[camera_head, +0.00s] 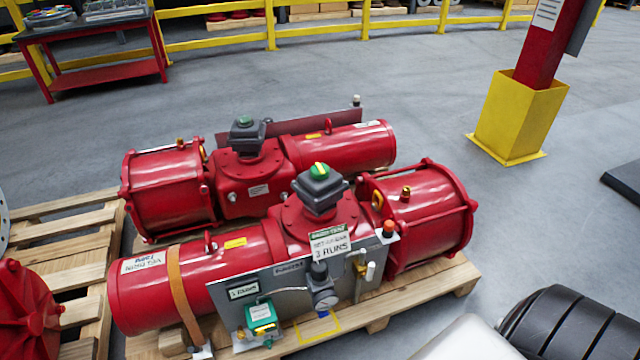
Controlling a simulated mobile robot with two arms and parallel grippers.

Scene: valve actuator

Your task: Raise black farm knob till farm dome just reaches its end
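Two red valve actuators lie side by side. The far one (245,190) carries a dark box with a green-topped dome (245,121). A small dark knob-like part (356,101) stands up behind its right end; its details are too small to tell. The near actuator (200,280) carries a grey box with a green and yellow dome (319,170). A black knob (319,271) sits above a round gauge on its grey front panel (285,285). No label naming a farm knob or dome is readable. Neither gripper is in view.
A wooden pallet (455,275) bears the actuators; another (65,220) lies left with a red flanged part (30,310). A yellow post base (518,120) stands right. A red table (105,72) and yellow railing (400,22) are behind.

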